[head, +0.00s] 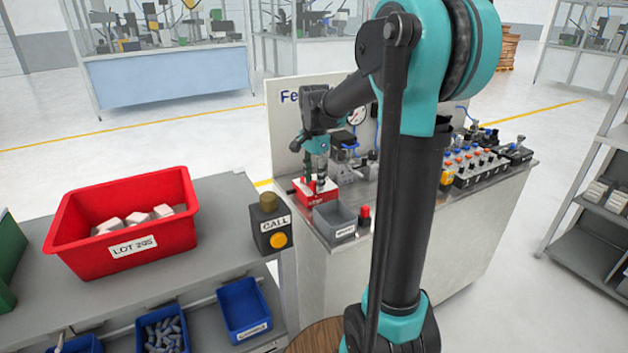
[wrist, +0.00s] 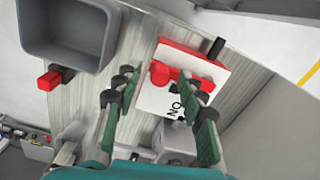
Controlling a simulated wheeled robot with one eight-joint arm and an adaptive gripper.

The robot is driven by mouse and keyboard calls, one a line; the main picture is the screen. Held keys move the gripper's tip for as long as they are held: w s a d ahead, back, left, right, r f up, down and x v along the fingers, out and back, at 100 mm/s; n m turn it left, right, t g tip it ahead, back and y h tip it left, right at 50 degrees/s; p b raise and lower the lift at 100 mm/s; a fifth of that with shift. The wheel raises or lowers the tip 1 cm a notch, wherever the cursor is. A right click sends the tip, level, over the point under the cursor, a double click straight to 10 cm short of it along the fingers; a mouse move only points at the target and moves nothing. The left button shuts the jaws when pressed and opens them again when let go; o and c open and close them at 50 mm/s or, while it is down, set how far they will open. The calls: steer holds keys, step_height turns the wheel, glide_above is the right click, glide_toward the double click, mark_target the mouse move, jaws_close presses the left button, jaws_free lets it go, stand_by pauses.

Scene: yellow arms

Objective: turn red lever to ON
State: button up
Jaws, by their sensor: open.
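The plate carries a black "ON" label (wrist: 175,106), seen upside down in the wrist view. The same red box (head: 314,192) stands on the bench in the head view, partly hidden by my gripper (head: 317,184). In the wrist view, my gripper (wrist: 160,88) is open, with its green, black-tipped fingers on either side of the lever. I cannot tell whether they touch it.
A grey bin (head: 336,233) stands beside the box, next to a small red-and-black piece (head: 365,216). Fittings and a gauge (head: 357,115) stand behind. A black call box (head: 270,228) and a red lot bin (head: 80,246) are on the left bench (head: 225,205). My arm hides the bench's middle.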

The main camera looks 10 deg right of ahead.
steer(key=shift+f, duration=0.15)
steer(key=shift+c, duration=0.2)
jaws_close()
